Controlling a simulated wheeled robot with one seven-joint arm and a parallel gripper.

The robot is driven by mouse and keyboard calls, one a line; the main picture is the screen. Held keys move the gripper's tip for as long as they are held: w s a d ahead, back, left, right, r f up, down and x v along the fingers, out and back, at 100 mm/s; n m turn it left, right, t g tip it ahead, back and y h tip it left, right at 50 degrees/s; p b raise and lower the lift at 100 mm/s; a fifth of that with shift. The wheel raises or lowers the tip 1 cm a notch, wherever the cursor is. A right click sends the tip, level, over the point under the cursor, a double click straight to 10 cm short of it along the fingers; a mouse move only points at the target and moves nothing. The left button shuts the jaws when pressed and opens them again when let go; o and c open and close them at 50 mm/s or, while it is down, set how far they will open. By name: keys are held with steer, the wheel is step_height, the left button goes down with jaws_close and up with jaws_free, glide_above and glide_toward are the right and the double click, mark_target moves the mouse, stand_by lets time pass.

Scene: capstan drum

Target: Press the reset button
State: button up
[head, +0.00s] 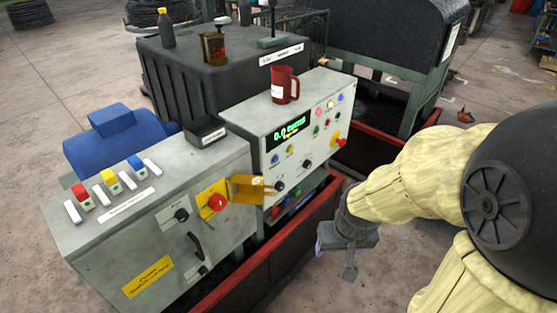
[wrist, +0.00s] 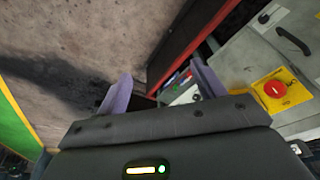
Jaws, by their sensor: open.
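The grey control box (head: 250,118) stands at mid-picture in the head view, with a green display (head: 288,129) and several coloured buttons and knobs on its sloped front. The labels are too small to read, so I cannot tell which is the reset button. My gripper (head: 340,250) is open and empty, pointing down, right of and in front of the box, touching no button. Its spread purple fingers show in the wrist view (wrist: 163,85).
A lower grey cabinet (head: 150,235) carries a red knob on a yellow plate (head: 214,202), also in the wrist view (wrist: 278,90). An open orange flap (head: 250,189) juts between cabinet and box. A red mug (head: 284,86) stands on the box. A red frame (head: 290,240) runs below.

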stand_by(0.3)
jaws_close()
stand_by(1.6)
